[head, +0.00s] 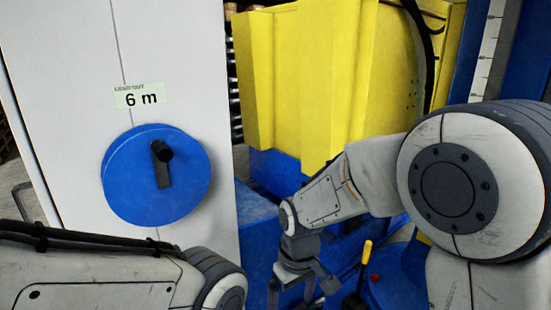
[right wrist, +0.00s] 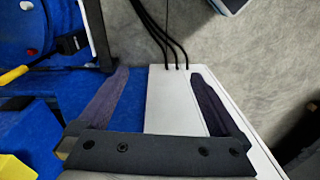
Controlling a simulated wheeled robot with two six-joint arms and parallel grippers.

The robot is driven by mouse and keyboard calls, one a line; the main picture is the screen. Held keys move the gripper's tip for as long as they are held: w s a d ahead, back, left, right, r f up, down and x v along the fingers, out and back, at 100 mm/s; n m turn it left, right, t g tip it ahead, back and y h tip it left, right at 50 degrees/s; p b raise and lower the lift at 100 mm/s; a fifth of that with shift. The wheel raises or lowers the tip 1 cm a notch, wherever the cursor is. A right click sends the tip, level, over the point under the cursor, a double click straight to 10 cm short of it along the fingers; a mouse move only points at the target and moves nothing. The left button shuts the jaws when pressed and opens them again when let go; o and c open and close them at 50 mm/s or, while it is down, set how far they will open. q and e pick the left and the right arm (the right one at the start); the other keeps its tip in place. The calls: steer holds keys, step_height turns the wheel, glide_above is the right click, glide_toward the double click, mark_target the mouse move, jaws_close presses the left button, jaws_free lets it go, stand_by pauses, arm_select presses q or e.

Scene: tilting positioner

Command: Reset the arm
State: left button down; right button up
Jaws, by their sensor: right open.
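My right arm comes in from the right in the head view. Its gripper (head: 298,285) points down in front of the blue machine base. In the right wrist view the gripper (right wrist: 161,74) is open and empty, its two dark fingers spread above a blue surface and a white panel (right wrist: 172,105). My left arm shows only as a link and joint at the bottom left of the head view; its gripper is out of view.
A pale cabinet (head: 75,60) carries a blue disc (head: 125,185) with a black handle (head: 163,168) and a "6 m" label (head: 139,95). A large yellow block (head: 320,75) stands behind my right arm. A yellow-tipped lever (head: 366,255) and red button (head: 375,278) are right of the gripper.

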arm_select(q)
step_height(320, 180, up, 16)
steer(key=p, duration=1.3)
arm_select(e)
steer(key=s+d+r, duration=0.1)
steer(key=s+r, duration=1.7)
steer(key=r, duration=0.2)
steer(key=shift+d+r+n, duration=0.15)
steer(key=shift+d+n, duration=0.1)
steer(key=shift+n, duration=0.05)
